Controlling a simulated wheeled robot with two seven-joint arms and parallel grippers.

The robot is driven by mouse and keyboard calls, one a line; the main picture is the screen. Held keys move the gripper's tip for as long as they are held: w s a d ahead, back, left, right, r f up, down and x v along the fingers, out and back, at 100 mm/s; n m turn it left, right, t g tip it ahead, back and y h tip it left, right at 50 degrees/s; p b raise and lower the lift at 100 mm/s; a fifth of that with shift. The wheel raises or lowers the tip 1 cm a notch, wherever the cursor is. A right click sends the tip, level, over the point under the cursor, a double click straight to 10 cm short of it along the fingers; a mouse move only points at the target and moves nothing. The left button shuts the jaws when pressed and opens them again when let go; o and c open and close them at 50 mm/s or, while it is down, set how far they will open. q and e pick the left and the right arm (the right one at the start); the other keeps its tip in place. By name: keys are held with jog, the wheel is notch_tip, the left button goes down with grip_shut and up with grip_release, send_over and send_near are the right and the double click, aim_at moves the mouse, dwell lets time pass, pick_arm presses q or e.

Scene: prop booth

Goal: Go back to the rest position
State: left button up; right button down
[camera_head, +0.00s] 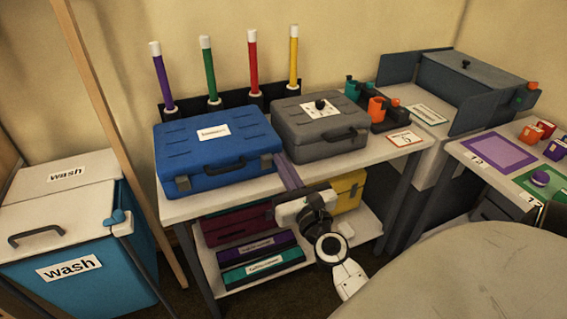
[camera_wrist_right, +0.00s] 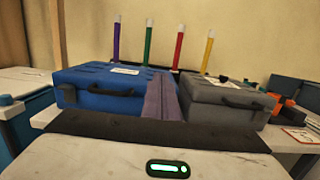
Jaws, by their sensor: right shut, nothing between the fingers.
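My right gripper (camera_head: 284,163) is in front of the table, its arm coming up from below. Its dull purple fingers are shut together and empty, pointing at the gap between the blue case (camera_head: 218,147) and the grey case (camera_head: 318,128). In the right wrist view the shut fingers (camera_wrist_right: 162,97) rise between the blue case (camera_wrist_right: 100,88) and the grey case (camera_wrist_right: 222,100). I cannot tell whether they touch either case. Both cases are closed. My left gripper is not in view.
The white table (camera_head: 200,205) has a lower shelf with several boxes. Purple, green, red and yellow tubes (camera_head: 253,62) stand behind the cases. A blue wash bin (camera_head: 75,255) stands at left. A second table (camera_head: 470,155) with coloured mats is at right.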

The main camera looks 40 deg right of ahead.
jog(key=shift+a+f, duration=0.1)
dwell(0.3)
jog(key=s+a+f+n+g+y, duration=0.2)
jog(key=s+a+f+n+y, duration=0.15)
jog(key=a+f+n, duration=0.55)
jog(key=s+a+f+n+g+y, duration=0.15)
jog(key=a+f+n+y, duration=0.35)
jog(key=n, duration=0.9)
jog(key=s+a+f+n+g, duration=0.3)
jog(key=s+f+n, duration=0.3)
jog(key=n, duration=0.3)
jog(key=s+a+f+n+g, duration=0.3)
jog(key=s+a+f+n, duration=0.2)
jog(key=s+f+n, duration=0.2)
jog(key=s+n, duration=0.2)
jog(key=shift+s+a+f+n, duration=0.15)
jog(key=shift+a+f+n, duration=0.1)
jog(key=shift+n, duration=0.15)
jog(key=shift+y, duration=0.25)
